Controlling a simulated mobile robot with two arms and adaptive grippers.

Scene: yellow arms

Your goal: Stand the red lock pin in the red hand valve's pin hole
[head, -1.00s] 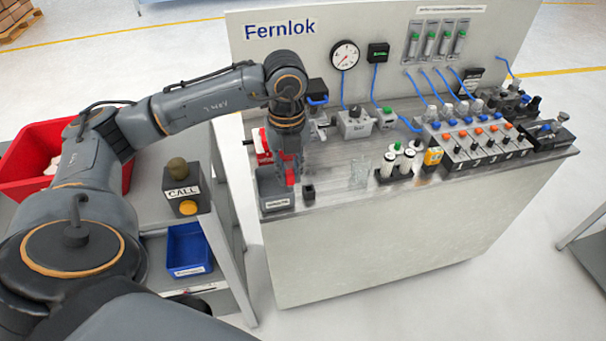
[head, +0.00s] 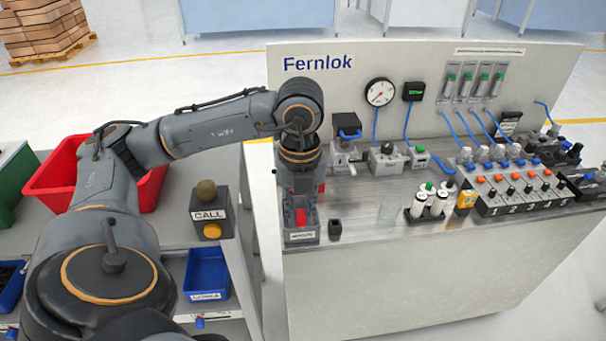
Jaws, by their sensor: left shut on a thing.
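My left gripper (head: 301,204) points down over a small grey labelled bin (head: 303,237) at the bench's left end. It is shut on a small red piece (head: 301,217), which looks like the red lock pin. The piece shows at the fingertips, over or inside the bin; I cannot tell its exact height or whether it touches. I cannot clearly make out the red hand valve or its pin hole; a sliver of red shows beside my wrist, and my arm hides the area behind. My right gripper is out of view.
A small black block (head: 335,229) stands right of the bin. A grey valve unit (head: 389,160), white bottles (head: 428,202) and a numbered manifold (head: 520,190) stand farther right. A call box (head: 211,214) is on the left cart. The bench front between block and bottles is mostly clear.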

